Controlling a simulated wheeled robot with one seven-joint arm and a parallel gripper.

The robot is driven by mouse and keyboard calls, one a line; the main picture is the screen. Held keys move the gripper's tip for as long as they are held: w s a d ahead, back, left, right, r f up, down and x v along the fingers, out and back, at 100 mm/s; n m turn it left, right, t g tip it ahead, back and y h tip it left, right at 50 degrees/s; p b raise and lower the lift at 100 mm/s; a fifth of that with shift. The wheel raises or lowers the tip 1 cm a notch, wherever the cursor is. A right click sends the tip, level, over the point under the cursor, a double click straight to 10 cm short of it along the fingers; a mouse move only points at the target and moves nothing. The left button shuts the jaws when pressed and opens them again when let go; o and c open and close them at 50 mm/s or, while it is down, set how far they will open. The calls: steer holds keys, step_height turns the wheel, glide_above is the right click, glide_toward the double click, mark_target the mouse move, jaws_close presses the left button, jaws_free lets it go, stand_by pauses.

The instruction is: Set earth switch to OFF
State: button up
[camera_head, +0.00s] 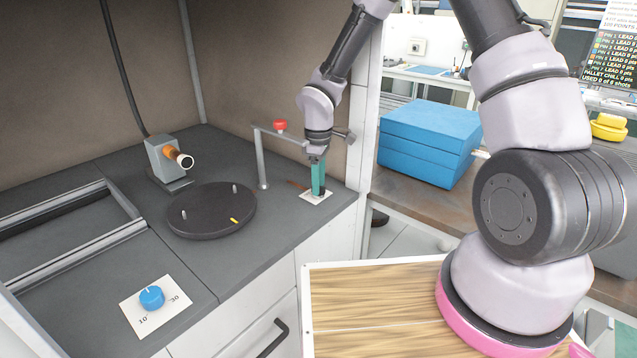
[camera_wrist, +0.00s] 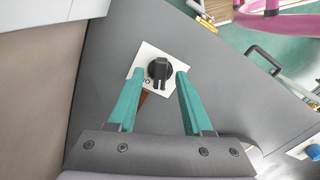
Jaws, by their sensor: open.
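The earth switch is a black rotary knob (camera_wrist: 160,70) on a white plate (camera_wrist: 150,54) set in the dark grey worktop. In the wrist view my gripper (camera_wrist: 158,72) is open, with one green finger to each side of the knob and gaps between. I cannot tell whether the fingers are down at the knob's height. Most of the plate's lettering is hidden or too small to read. In the head view my gripper (camera_head: 318,188) points down over the white plate (camera_head: 316,197), and the knob is mostly hidden behind the fingers.
A grey post with a crossbar and red knob (camera_head: 281,126) stands just left of my gripper. A black round plate (camera_head: 212,210) with pins, a torch-like fixture (camera_head: 168,160) and a blue dial (camera_head: 152,297) are farther left. Blue boxes (camera_head: 428,140) stand right, beyond the cabinet post.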

step_height(320, 180, up, 10)
steer(key=shift+r, duration=0.25)
stand_by(0.6)
